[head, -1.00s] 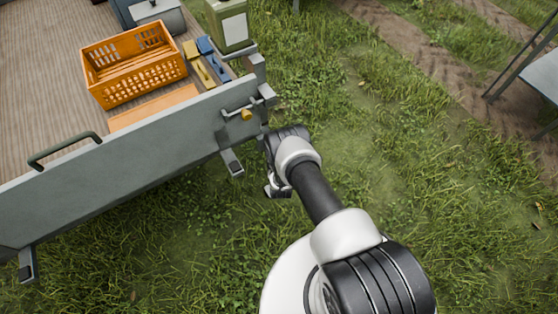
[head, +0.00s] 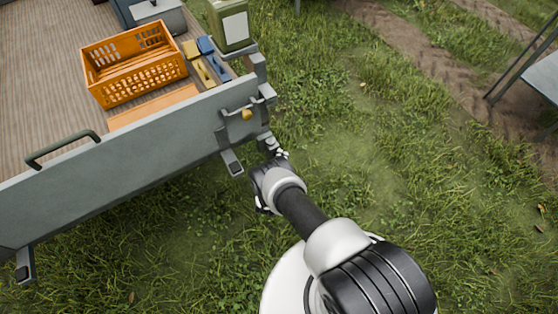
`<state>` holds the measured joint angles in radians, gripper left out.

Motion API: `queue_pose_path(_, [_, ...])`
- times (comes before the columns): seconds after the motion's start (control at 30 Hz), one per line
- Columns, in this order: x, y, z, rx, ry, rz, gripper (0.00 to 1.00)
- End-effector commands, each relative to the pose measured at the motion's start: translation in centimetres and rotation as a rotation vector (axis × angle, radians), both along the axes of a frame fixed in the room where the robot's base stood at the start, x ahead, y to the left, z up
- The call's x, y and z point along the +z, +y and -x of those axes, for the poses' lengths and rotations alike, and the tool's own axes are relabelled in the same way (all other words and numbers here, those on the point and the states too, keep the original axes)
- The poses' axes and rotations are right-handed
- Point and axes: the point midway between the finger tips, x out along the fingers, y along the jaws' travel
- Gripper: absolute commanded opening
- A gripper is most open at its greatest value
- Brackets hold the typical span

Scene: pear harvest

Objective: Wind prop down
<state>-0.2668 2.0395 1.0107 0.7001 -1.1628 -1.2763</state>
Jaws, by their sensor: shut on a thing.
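My gripper (head: 264,205) is low beside the right rear corner of the trailer, above the grass. My own wrist covers most of the gripper and what it holds. It is shut, apparently on the crank handle of the prop, but the handle itself is hidden. Dark and pale metal parts (head: 268,143), which look like the prop, show under the trailer corner just above my wrist. The foot of the prop and its distance from the ground cannot be seen.
The grey tailgate (head: 130,160) is up, with a latch (head: 243,114) near its right end. A bracket (head: 231,161) juts out below it, close to my wrist. An orange crate (head: 133,72) stands on the bed. Open grass lies to the right.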

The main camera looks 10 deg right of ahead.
Motion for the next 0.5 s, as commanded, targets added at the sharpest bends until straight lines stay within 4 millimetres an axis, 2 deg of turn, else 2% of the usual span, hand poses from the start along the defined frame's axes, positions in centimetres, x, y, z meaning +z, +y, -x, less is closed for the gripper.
queue_pose_path(0.3, [0.11, 0.12, -0.16, 0.003, -0.004, 0.0, 0.19])
queue_pose_path(0.33, [0.11, 0.12, -0.16, 0.003, -0.004, 0.0, 0.44])
queue_pose_path(0.5, [0.08, 0.09, -0.13, 0.002, -0.003, -0.001, 0.56])
